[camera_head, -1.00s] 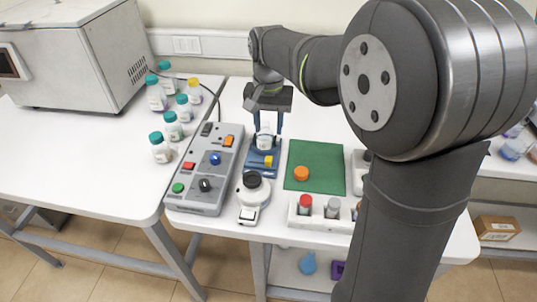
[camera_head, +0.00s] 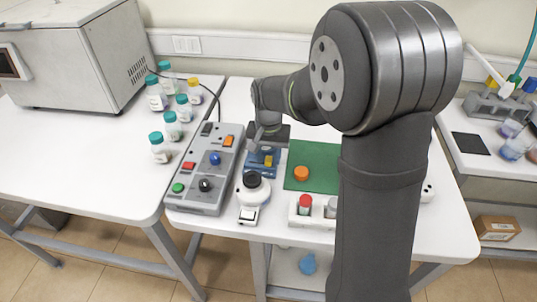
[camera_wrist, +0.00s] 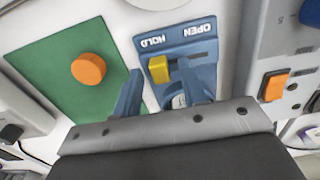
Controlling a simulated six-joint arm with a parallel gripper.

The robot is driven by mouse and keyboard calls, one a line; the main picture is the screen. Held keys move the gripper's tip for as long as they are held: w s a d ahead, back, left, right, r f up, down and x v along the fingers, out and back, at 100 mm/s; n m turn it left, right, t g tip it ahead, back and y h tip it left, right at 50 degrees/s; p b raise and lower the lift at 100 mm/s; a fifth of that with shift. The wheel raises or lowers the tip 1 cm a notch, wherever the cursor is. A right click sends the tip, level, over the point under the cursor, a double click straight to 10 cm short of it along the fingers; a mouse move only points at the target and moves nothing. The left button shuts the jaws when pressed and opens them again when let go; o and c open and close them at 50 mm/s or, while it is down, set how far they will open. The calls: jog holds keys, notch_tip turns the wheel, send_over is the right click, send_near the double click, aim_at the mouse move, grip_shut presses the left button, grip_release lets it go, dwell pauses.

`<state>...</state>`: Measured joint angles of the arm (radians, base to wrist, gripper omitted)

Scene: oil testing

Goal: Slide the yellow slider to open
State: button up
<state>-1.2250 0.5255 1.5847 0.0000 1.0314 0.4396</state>
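The yellow slider (camera_wrist: 158,70) sits at the HOLD end of a dark slot in the blue panel (camera_wrist: 200,35), which is marked HOLD and OPEN. The slot runs right from the slider, under the OPEN mark. My gripper (camera_wrist: 160,67) has its two blue fingers apart, with the slider between the fingertips in the picture. I cannot tell whether either finger touches it. In the head view the slider (camera_head: 268,160) shows as a small yellow patch just below my gripper (camera_head: 264,148), on the blue device, partly hidden by my gripper.
A green mat (camera_head: 318,160) with an orange round cap (camera_head: 301,173) lies right of the blue device. A grey control box (camera_head: 200,195) with buttons and knobs stands left. A white device with a black knob (camera_head: 252,180) stands in front. Several bottles stand farther left.

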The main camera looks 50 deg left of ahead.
aim_at(251, 162)
grip_shut()
jog(key=shift+s+a, duration=0.1)
jog(key=s+a, duration=0.3)
jog(key=shift+s+a+r, duration=0.1)
jog(key=shift+s+a, duration=0.2)
jog(key=shift+o, duration=0.7)
grip_release()
notch_tip(251, 162, up, 17)
jog(key=shift+r, duration=0.2)
